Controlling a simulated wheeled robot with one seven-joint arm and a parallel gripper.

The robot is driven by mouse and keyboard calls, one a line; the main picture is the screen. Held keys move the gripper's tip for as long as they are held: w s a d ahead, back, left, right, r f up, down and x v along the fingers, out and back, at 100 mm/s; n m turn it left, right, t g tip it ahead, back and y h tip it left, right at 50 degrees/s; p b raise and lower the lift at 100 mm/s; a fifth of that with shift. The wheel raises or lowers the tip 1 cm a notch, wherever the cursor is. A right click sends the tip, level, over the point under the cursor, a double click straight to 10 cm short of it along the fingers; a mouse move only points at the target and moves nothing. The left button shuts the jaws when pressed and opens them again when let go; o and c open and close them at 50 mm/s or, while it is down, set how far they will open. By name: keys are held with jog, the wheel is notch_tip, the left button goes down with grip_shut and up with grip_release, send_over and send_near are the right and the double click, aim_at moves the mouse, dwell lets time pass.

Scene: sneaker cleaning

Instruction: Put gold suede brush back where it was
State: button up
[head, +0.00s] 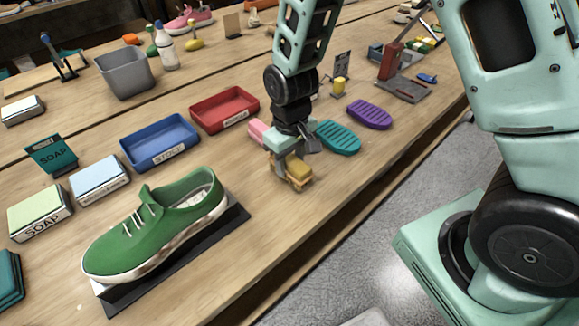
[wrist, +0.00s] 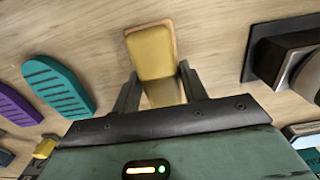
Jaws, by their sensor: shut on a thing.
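The gold suede brush (head: 298,170) is a small yellow block with a pale wooden rim. My gripper (head: 290,168) points down over the bare wood near the front edge of the bench and is shut on the brush. In the wrist view the brush (wrist: 152,52) sits between the two fingers of my gripper (wrist: 158,88) and sticks out beyond them. It is at or just above the bench top; I cannot tell whether it touches.
A teal sole-shaped pad (head: 338,137) and a purple one (head: 370,114) lie to the right. A red tray (head: 225,108) and blue tray (head: 160,142) stand left, behind the green sneaker (head: 155,228) on its black mat (head: 190,258). Bare wood surrounds the brush.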

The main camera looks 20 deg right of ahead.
jog(key=shift+f, duration=1.25)
jog(key=shift+f, duration=0.2)
jog(key=o, duration=1.1)
jog(key=shift+o, duration=0.2)
jog(key=shift+r, duration=0.1)
